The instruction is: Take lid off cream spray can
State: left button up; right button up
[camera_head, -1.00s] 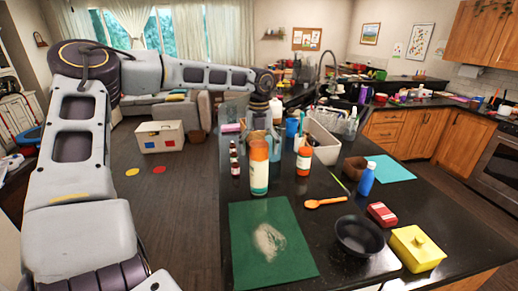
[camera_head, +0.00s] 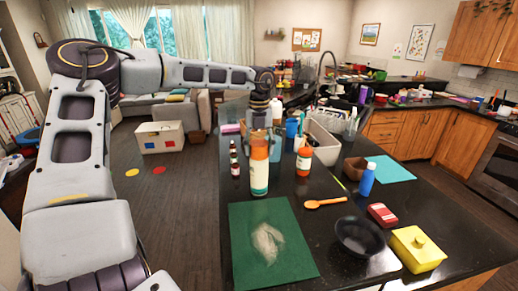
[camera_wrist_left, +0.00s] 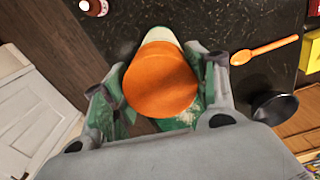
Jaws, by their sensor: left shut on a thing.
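The cream spray can (camera_head: 259,183) stands upright on the dark counter, just behind the green mat. It has an orange top and a white and teal lower body. Its orange lid (camera_head: 259,149) faces up and fills the middle of the left wrist view (camera_wrist_left: 160,82). My left gripper (camera_head: 262,134) comes down from above, with a finger on either side of the lid, shut on it. In the head view I cannot tell whether there is a gap between lid and can. My right gripper is not in view.
A green mat (camera_head: 297,262) with a pale patch lies in front of the can. Small dark bottles (camera_head: 234,160) stand to its left, an orange-and-white bottle (camera_head: 303,162) to its right. An orange spoon (camera_head: 325,203), black bowl (camera_head: 359,237) and yellow box (camera_head: 417,250) lie further right.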

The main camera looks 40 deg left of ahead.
aim_at(259, 143)
pick_arm(q)
notch_tip(259, 143, up, 18)
jog(key=b, duration=0.1)
jog(key=shift+f+b, duration=0.25)
jog(key=shift+b, duration=0.15)
jog(key=shift+f, duration=0.1)
dwell(0.6)
